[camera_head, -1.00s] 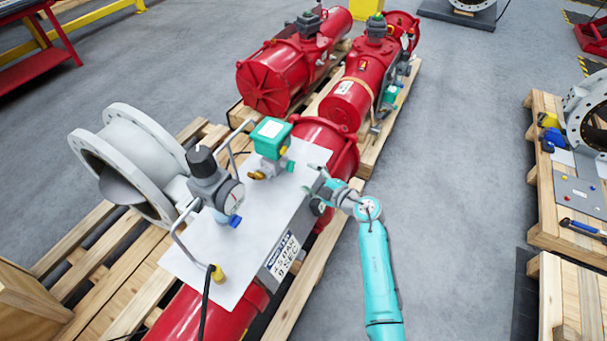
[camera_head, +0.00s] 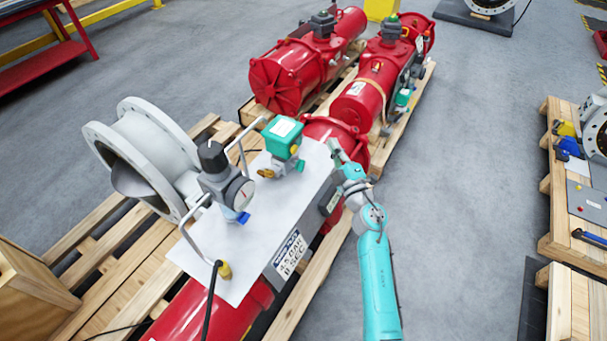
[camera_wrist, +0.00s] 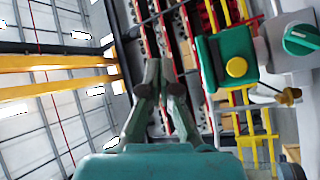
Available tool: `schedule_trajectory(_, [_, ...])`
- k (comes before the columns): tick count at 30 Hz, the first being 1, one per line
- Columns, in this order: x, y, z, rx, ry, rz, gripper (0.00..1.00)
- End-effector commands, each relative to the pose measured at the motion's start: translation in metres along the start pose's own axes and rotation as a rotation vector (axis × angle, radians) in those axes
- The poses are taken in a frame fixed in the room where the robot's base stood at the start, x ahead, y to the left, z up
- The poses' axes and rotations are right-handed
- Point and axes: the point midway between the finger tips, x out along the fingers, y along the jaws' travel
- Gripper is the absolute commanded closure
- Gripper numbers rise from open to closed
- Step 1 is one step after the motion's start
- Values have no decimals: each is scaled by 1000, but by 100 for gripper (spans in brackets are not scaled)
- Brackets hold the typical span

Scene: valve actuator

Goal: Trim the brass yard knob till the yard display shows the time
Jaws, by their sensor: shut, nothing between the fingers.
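A small brass knob (camera_head: 266,172) sticks out low on the left of a green-topped box (camera_head: 283,136) on the white plate. A brass fitting, seemingly the same one, shows in the wrist view (camera_wrist: 288,96) beside a green block with a yellow button (camera_wrist: 236,67). My gripper (camera_head: 335,147) is at the plate's far right edge, right of the green-topped box and apart from it. Its fingers (camera_wrist: 165,78) are shut and empty in the wrist view. A small grey box (camera_head: 330,201) on the plate's right side may be the display; no reading is legible.
A grey regulator with a dial gauge (camera_head: 239,193) and bent metal handles stand on the white plate (camera_head: 215,272). A placard (camera_head: 289,256) with BAR and SEC lines hangs on its right side. Red actuators (camera_head: 290,75) lie behind. Grey floor (camera_head: 455,190) is clear at right.

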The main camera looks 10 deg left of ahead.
Motion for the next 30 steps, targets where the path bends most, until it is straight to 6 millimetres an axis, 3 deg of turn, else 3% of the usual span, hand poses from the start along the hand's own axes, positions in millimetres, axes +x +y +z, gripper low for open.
schedule_trajectory(4, [-6, 28, 8, -13, -143, 117, 100])
schedule_trajectory(9, [-19, 32, 22, -3, -325, 119, 100])
schedule_trajectory(14, [-33, 7, 24, 21, -452, -9, 100])
schedule_trajectory(17, [-42, -19, 15, 35, -485, -141, 100])
schedule_trajectory(24, [-64, -79, -34, 42, -400, -466, 100])
schedule_trajectory(30, [-73, -100, -62, 33, -316, -585, 100])
